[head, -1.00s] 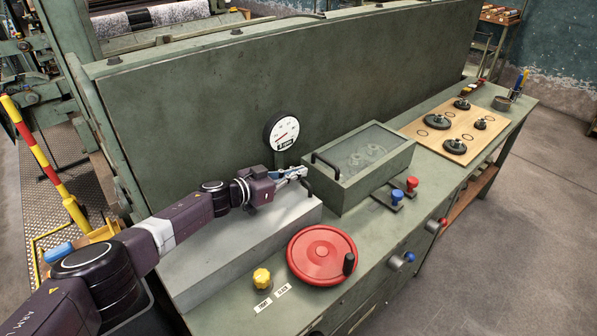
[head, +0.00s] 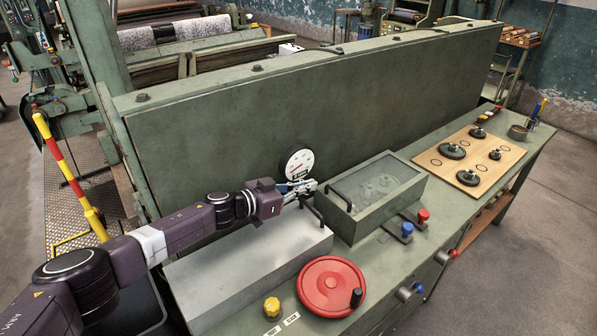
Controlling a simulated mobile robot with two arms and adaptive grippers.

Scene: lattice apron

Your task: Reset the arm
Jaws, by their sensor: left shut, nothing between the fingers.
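My left arm comes in from the lower left over the bench. My left gripper (head: 304,187) is shut with nothing in it. In the picture its fingertips lie close to the black handle (head: 339,200) at the left end of a green box with a glass lid (head: 378,184). Whether they touch it I cannot tell. Below the gripper is a grey metal block (head: 262,266) on the bench. My right gripper is not in view.
A red handwheel (head: 329,283) and a yellow knob (head: 272,306) sit at the bench front. A round gauge (head: 297,164) stands by the tall green panel (head: 220,130). Red (head: 423,215) and blue (head: 407,229) knobs are right of the box. A wooden board (head: 497,173) with black discs lies farther right.

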